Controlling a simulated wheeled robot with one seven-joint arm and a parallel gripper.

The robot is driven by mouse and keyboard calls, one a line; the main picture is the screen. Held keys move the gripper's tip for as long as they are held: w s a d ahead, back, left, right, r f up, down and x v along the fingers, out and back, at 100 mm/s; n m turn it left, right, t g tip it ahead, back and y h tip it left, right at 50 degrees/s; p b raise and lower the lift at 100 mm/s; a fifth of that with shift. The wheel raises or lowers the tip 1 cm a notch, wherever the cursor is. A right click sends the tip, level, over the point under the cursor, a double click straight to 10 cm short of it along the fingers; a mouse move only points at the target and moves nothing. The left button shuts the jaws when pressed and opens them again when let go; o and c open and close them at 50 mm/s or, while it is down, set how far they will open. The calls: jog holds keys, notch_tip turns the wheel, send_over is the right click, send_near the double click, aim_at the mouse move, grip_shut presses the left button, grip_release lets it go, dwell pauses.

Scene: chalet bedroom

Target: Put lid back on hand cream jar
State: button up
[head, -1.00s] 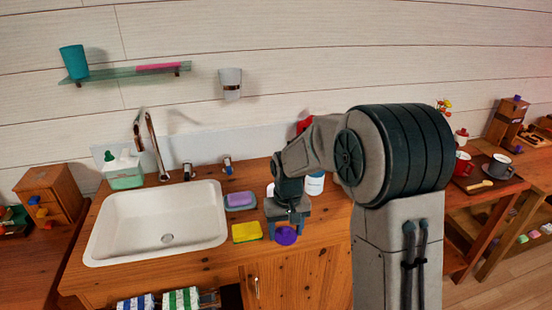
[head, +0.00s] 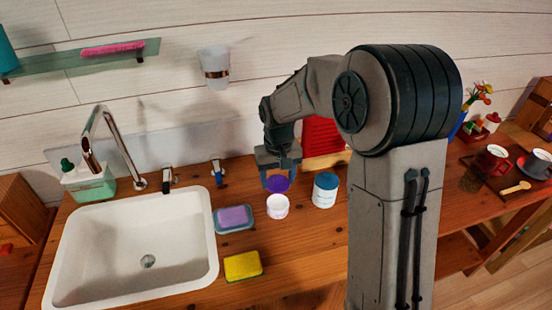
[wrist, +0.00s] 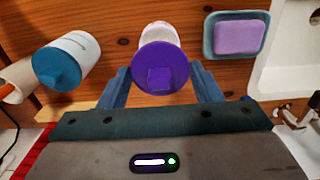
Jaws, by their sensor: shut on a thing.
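The purple lid (head: 278,184) is held in my gripper (head: 277,171), which is shut on it. In the wrist view, the lid (wrist: 160,70) shows its square knob between the blue fingers (wrist: 161,84). The small white jar (head: 278,207) stands upright on the wooden counter. In the head view the lid appears just above and behind the jar's top. In the wrist view the lid hides part of the white jar (wrist: 160,33). I cannot tell whether lid and jar touch; the lid does not look seated.
A white-and-blue jar (head: 325,191) stands close to the right. A soap dish (head: 234,219) with purple soap and a yellow sponge (head: 242,265) lie left of the white jar, beside the sink (head: 205,278). A red item (head: 322,136) stands behind. The counter in front is clear.

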jog(key=shift+w, duration=0.25)
jog(key=shift+s+f+b, duration=0.1)
jog(key=shift+f+b, duration=0.3)
jog(key=shift+f, duration=0.1)
jog(key=shift+f+b, duration=1.9)
jog(key=shift+f, duration=0.75)
jog(key=shift+f, duration=0.15)
jog(key=o, duration=1.4)
